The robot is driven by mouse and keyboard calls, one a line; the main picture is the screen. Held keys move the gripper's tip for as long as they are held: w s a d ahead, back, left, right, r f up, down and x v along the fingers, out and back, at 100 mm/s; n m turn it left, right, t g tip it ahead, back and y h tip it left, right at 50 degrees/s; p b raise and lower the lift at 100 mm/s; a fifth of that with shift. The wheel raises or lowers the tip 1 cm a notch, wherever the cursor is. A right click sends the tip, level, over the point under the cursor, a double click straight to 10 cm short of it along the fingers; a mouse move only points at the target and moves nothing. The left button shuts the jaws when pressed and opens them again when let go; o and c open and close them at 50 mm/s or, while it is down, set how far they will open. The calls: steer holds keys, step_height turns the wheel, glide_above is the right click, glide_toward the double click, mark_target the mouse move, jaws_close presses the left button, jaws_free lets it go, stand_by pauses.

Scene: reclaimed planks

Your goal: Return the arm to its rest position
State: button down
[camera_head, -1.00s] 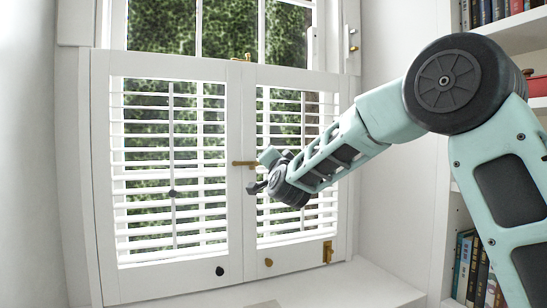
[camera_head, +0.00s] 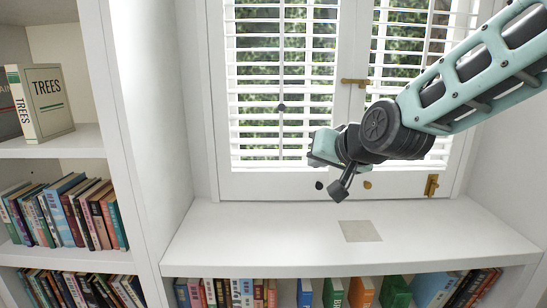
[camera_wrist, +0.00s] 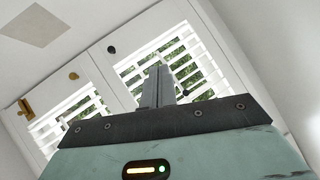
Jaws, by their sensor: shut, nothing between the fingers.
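My gripper (camera_wrist: 160,88) shows at the middle of the wrist view, its narrow grey fingers together with nothing between them. In the head view, my arm comes in from the upper right and ends in front of the lower window. The teal gripper body (camera_head: 323,147) is at its end, above the window seat; the fingertips cannot be made out there. In the wrist view, the fingers point toward the white shutters (camera_wrist: 165,62), which are tilted in that picture.
A white window seat (camera_head: 240,240) with a grey square (camera_head: 360,231) on it lies below the arm. White shutters (camera_head: 281,140) stand behind. Bookshelves (camera_head: 120,150) rise at the left, and books (camera_head: 333,293) sit under the seat. The seat top is otherwise clear.

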steer(key=s+a+f+n+g, duration=0.1)
steer(key=s+f+n+g, duration=0.2)
steer(key=s, duration=0.5)
steer(key=s+a+f+n+g, duration=0.1)
steer(key=s+f+n+g, duration=0.15)
steer(key=s+f, duration=0.5)
steer(key=s+d+f+n+g+h, duration=0.1)
steer(key=s+d+g+h, duration=0.15)
steer(key=s, duration=0.55)
steer(key=s+d+f+n+g+h, duration=0.1)
steer(key=s+d+f+n+g, duration=0.15)
steer(key=s, duration=0.55)
step_height(320, 180, up, 17)
steer(key=d+p, duration=0.1)
steer(key=p, duration=1.5)
steer(key=shift+s+d+m+h+p, duration=0.3)
steer(key=shift+s+d+m+h, duration=0.05)
steer(key=shift+s+d+m, duration=0.1)
